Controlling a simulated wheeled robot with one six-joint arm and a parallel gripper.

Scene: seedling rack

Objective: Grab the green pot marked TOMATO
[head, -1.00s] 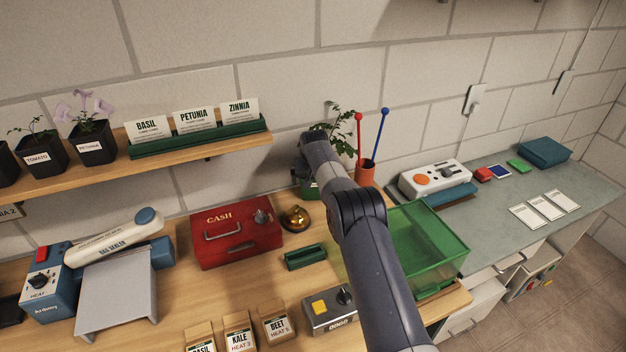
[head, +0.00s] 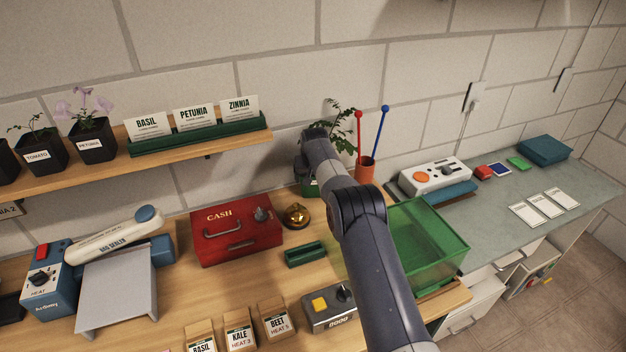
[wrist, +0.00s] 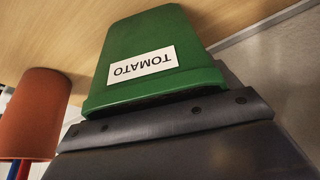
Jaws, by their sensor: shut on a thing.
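The green pot marked TOMATO (wrist: 150,55) fills the middle of the wrist view, with its white label upside down there. In the head view a little of the green pot (head: 314,188) shows behind my arm, on the wooden bench by the wall. Its leafy plant (head: 341,120) rises above my wrist. My gripper (wrist: 175,122) is shut on the pot, with a dark jaw across it just beyond the rim. My arm hides most of the pot in the head view. I cannot tell whether the pot is clear of the bench.
An orange cup (head: 365,172) with red and blue sticks stands close to the right of the pot. A brass bell (head: 296,216) and red cash box (head: 236,239) are to the left. A green clear bin (head: 430,240) is at right. A black TOMATO pot (head: 40,156) sits on the shelf.

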